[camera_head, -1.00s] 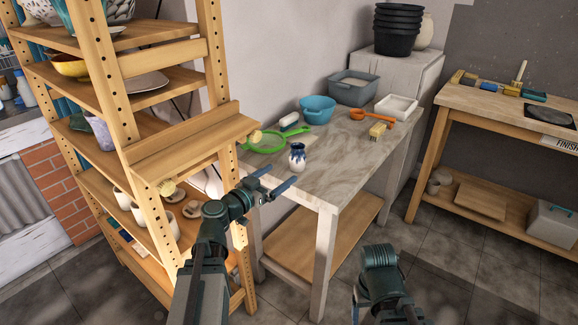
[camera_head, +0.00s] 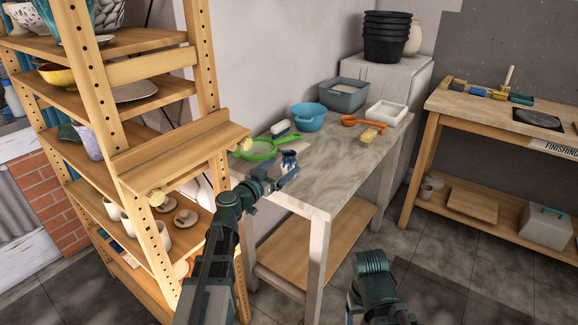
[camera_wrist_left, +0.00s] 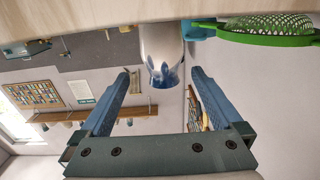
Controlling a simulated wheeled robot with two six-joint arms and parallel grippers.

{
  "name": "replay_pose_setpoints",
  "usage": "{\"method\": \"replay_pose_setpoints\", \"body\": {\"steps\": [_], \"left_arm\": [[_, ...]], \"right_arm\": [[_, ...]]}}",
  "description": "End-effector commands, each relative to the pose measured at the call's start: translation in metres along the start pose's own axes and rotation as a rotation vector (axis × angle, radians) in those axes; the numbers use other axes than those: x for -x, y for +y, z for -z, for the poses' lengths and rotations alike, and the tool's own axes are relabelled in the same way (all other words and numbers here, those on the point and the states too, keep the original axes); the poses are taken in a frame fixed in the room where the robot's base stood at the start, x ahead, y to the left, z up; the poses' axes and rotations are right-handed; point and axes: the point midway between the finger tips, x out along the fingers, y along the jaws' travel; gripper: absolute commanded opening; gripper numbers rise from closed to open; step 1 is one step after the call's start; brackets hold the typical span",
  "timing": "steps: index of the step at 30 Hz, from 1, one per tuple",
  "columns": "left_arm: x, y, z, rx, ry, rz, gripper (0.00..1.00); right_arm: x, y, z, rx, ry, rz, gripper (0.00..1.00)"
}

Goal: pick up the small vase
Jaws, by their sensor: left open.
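The small vase (camera_head: 289,159), white with blue glaze, stands on the near left part of the worktable. My left gripper (camera_head: 275,180) is just in front of it, and the gripper partly hides its lower body. In the left wrist view the picture is upside down, and the vase (camera_wrist_left: 161,55) hangs from the tabletop edge at the top. There the left gripper (camera_wrist_left: 160,75) is open and empty, with the vase roughly centred between its fingers, near their tips. I cannot tell whether the vase is touched. Only part of my right arm shows; its fingers are not visible.
A wooden shelf (camera_head: 185,150) stands close to my left arm.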

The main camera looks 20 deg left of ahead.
Motion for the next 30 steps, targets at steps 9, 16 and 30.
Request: {"method": "replay_pose_setpoints", "body": {"steps": [9, 16, 30], "left_arm": [[-0.028, -0.005, 0.001, 0.0, 0.0, -0.001, 1.0], [-0.053, -0.005, 0.001, 0.0, 0.0, 0.0, 1.0], [-0.051, -0.005, 0.001, 0.0, 0.0, 0.0, 0.5]], "right_arm": [[0.001, 0.0, 0.0, 0.0, 0.0, 0.0, 0.74], [0.001, 0.0, 0.0, 0.0, 0.0, 0.0, 0.74], [0.001, 0.0, 0.0, 0.0, 0.0, 0.0, 0.74]]}}
